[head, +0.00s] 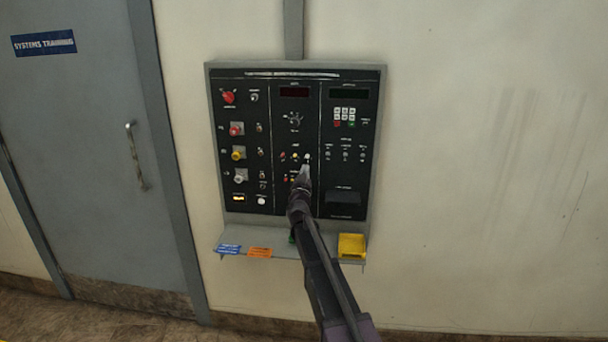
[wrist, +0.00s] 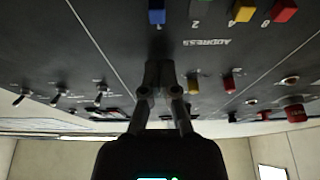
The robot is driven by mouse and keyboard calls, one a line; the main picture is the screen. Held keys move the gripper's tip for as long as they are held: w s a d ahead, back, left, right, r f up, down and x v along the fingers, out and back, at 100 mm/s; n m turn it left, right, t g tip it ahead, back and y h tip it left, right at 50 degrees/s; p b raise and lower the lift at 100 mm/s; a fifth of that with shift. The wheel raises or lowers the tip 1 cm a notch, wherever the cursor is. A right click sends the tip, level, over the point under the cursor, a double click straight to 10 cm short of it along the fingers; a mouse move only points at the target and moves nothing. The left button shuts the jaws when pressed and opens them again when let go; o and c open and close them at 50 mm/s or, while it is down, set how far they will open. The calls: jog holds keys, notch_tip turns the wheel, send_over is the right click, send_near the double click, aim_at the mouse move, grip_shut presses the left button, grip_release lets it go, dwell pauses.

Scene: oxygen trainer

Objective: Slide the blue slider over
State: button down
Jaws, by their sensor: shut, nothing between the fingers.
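The blue slider (wrist: 157,12) shows as a small blue cap at the top edge of the wrist view, in a row with green, yellow and red caps. My gripper (wrist: 158,68) is shut and empty. Its fingertips are close to the panel, on the side of the ADDRESS label, with a gap in the picture between them and the blue cap. Whether the tips touch the panel I cannot tell. In the head view my gripper (head: 304,170) is in front of the middle column of the control panel (head: 228,204), and the blue slider is hidden behind it.
In the wrist view, the yellow cap (wrist: 243,10) and red cap (wrist: 284,11) are to the right. Toggle switches (wrist: 100,92) stand at the left. Below the panel, a shelf (head: 235,236) carries a yellow box (head: 352,245). A grey door (head: 85,130) is at the left.

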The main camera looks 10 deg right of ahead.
jog(key=shift+f+b, duration=1.5)
jog(key=shift+f, duration=0.3)
jog(key=shift+f+b, duration=0.95)
jog(key=shift+r, duration=0.15)
jog(key=s+a, duration=0.3)
jog(key=s, duration=0.6)
jog(key=shift+r+p, duration=0.2)
jog(key=shift+p, duration=0.15)
jog(key=shift+s, duration=0.1)
